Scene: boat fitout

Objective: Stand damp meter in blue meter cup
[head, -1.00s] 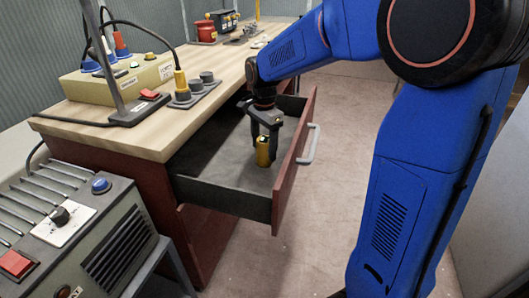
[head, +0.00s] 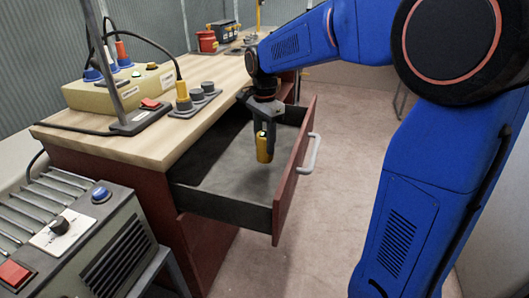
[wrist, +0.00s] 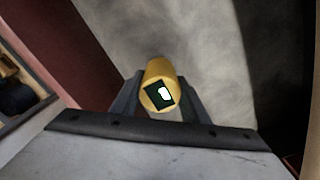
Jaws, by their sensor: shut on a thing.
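A yellow damp meter (head: 264,150) with a small dark-and-white display on its end hangs below my gripper (head: 265,132). My gripper is shut on it, above the floor of the open drawer (head: 225,178). In the wrist view the meter (wrist: 158,88) sits between the two fingers (wrist: 160,100), display end towards the camera. I cannot tell which is the meter cup.
The wooden bench top (head: 150,146) holds the beige box (head: 120,88), a lamp post, and a grey holder with grey cups (head: 208,88), one with a yellow plug and cable. A red bin (head: 207,41) stands farther back. A grey machine (head: 75,235) is at front left.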

